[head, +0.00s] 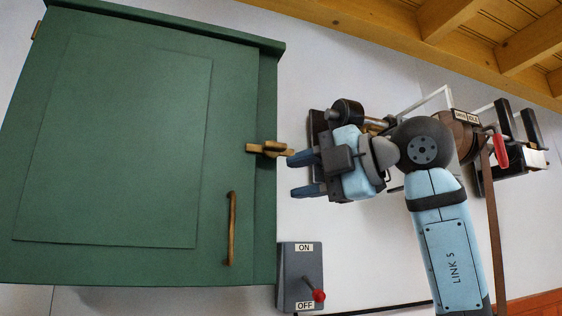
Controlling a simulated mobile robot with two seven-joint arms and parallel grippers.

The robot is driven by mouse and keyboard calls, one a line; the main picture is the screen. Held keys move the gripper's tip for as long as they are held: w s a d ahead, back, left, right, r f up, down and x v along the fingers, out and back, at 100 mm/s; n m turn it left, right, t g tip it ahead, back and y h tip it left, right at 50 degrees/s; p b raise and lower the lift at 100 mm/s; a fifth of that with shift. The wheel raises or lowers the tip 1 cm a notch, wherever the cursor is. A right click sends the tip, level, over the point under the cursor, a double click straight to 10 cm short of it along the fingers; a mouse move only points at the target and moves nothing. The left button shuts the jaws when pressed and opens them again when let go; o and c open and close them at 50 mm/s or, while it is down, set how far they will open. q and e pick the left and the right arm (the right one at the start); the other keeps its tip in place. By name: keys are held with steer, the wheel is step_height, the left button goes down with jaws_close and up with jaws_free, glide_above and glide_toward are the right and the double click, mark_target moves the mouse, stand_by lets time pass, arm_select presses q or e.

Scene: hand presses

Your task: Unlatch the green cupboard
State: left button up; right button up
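The green cupboard (120,140) fills the left of the head view with its door closed. A brass latch (262,148) lies roughly level across the door's right edge and the frame. A brass bar handle (232,228) stands upright on the door below it. My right gripper (292,176) is just right of and slightly below the latch, fingers pointing left. Its two blue fingers are apart with nothing between them. The upper fingertip overlaps the latch's right end in the picture; I cannot tell whether they touch. My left gripper is not in view.
A grey ON/OFF switch box (301,275) with a red-knobbed lever (318,295) is on the wall below my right gripper. Wall-mounted equipment with a red handle (500,149) is behind my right arm, partly hidden. Wooden beams (450,18) run overhead.

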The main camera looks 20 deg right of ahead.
mark_target(279, 145)
steer(key=s+d+r+m+t+h, duration=0.4)
steer(key=s+r, duration=0.1)
steer(key=r, duration=0.3)
steer(key=p+x, duration=0.5)
steer(key=x, duration=0.7)
steer(key=shift+f, duration=0.15)
steer(key=shift+w+a+f, duration=0.1)
steer(key=shift+w+a, duration=0.15)
steer(key=shift+w, duration=0.25)
steer(key=c, duration=0.6)
jaws_close()
